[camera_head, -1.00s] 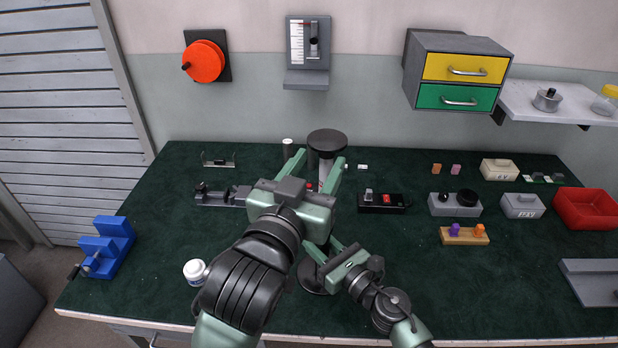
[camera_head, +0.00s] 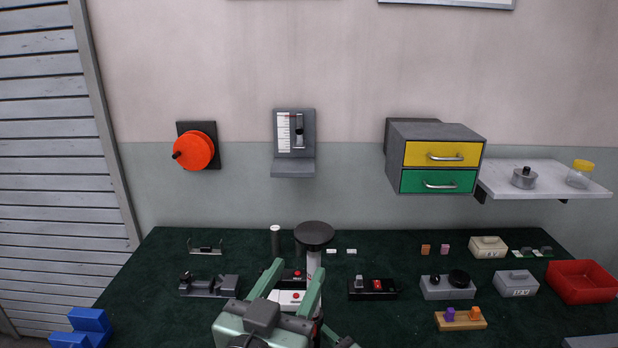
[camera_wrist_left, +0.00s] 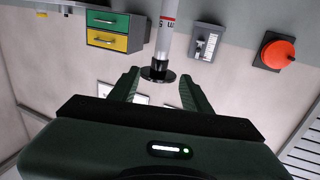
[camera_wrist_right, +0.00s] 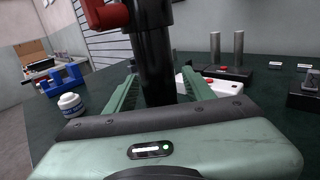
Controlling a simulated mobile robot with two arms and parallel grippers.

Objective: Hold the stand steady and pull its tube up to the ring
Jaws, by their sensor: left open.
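The stand has a pale upper tube (camera_head: 313,263) with a black disc (camera_head: 314,233) on top. The left wrist view, upside down, shows the tube (camera_wrist_left: 166,45), a red band (camera_wrist_left: 168,20) and dark marks on it. My left gripper (camera_head: 296,266) is open and empty; its fingertips (camera_wrist_left: 159,78) point at the tube, which lines up between them. In the right wrist view, the stand's black lower tube (camera_wrist_right: 155,60) stands between the fingers of my right gripper (camera_wrist_right: 160,72), which look spread. A red part (camera_wrist_right: 105,13) juts from this tube. The base is hidden.
A white box with a red button (camera_head: 290,298) is close behind my left fingers. A black switch box (camera_head: 372,288) stands right of the stand, a grey fixture (camera_head: 208,285) left. Drawers (camera_head: 436,160) hang on the wall.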

